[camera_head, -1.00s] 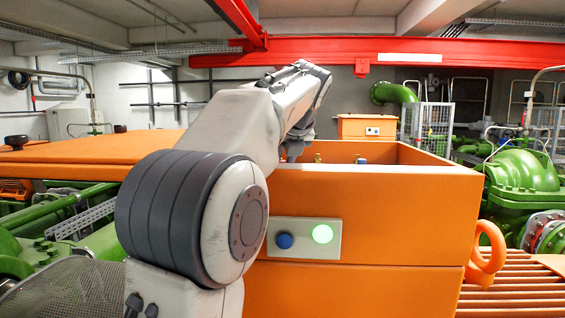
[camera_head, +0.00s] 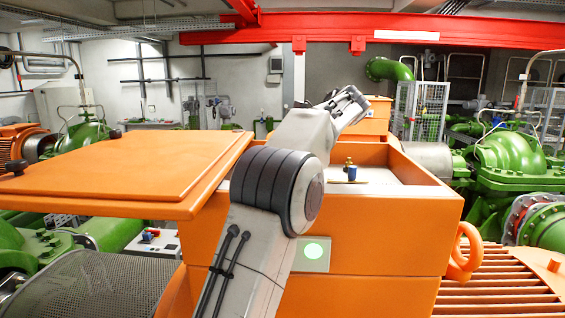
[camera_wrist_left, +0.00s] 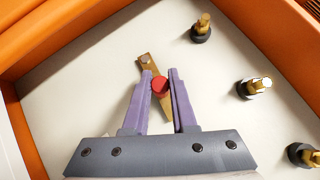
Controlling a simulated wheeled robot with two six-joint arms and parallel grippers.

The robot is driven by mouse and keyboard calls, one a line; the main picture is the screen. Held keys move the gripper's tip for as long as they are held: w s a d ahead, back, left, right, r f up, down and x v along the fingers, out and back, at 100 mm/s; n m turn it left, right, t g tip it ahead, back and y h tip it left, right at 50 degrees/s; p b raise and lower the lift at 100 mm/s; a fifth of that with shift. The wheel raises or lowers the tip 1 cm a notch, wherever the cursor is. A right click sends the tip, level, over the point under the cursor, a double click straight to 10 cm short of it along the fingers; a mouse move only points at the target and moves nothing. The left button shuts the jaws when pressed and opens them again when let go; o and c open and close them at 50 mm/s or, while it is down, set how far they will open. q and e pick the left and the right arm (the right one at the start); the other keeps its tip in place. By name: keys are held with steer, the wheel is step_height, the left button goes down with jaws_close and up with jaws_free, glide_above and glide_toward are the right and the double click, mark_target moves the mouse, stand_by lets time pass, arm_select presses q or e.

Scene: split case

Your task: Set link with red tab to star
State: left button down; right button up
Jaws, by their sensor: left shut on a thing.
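The link (camera_wrist_left: 146,62) is a flat brass bar with a red tab (camera_wrist_left: 160,85), in the left wrist view over the pale floor of the orange case. My left gripper (camera_wrist_left: 160,76) has its two purple fingers on either side of the red tab, shut on it. Brass studs on dark bases stand to the right: an upper one (camera_wrist_left: 202,27), a middle one (camera_wrist_left: 254,87) and a lower one (camera_wrist_left: 303,155). I see no star mark. In the head view, my left arm hides the link. My right gripper is out of view.
The orange case (camera_head: 390,215) has raised walls around its pale interior. A wide orange lid (camera_head: 120,165) lies to its left. A blue-and-brass fitting (camera_head: 350,172) stands inside.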

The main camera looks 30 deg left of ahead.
arm_select(q)
steer(key=shift+w+a+n+g, duration=0.1)
steer(key=shift+w+n+g, duration=0.25)
steer(key=shift+n+g, duration=0.3)
steer(key=shift+r+n, duration=0.1)
steer(key=shift+n, duration=0.15)
steer(key=c, duration=0.7)
jaws_free()
steer(key=shift+a, duration=0.1)
